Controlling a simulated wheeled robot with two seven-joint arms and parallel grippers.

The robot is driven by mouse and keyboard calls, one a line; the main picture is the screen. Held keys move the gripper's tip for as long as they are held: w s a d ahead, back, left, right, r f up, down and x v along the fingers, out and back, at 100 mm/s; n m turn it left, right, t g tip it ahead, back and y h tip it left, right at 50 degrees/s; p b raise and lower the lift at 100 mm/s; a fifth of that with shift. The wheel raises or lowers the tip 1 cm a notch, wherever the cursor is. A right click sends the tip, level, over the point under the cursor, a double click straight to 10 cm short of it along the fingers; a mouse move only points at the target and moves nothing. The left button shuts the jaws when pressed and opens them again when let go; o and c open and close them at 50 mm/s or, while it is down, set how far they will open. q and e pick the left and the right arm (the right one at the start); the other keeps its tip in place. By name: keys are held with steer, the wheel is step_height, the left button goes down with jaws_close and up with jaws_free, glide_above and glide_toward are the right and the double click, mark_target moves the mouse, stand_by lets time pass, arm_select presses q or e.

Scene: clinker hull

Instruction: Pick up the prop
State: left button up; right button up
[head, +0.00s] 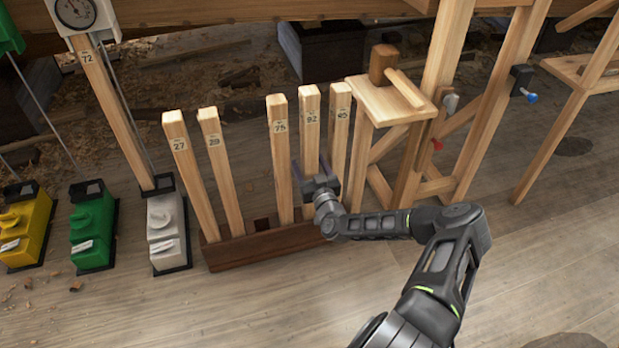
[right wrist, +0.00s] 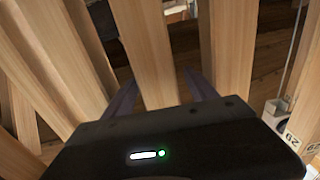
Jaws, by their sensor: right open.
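Several square wooden props stand in a dark wooden rack (head: 270,252) in the head view. The prop (head: 310,130) in front of my right gripper carries a label that seems to read 92 or 82. My right gripper (head: 314,172) is open at the lower half of this prop. In the right wrist view the two fingers of my gripper (right wrist: 158,90) stand on either side of a prop (right wrist: 150,50). The jaws are apart, and I cannot tell whether either finger touches the wood. The gripper body hides the prop's lower end. My left gripper is not in view.
Neighbouring props stand close by: one labelled 75 (head: 279,150) at left, one (head: 340,120) at right. Two more (head: 190,165) (head: 221,165) stand further left. A mallet (head: 384,65) lies on a wooden stand (head: 388,103). Yellow, green and grey jacks stand at left.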

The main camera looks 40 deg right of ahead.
stand_by(0.5)
jaws_close()
stand_by(0.5)
steer(key=shift+r, duration=0.1)
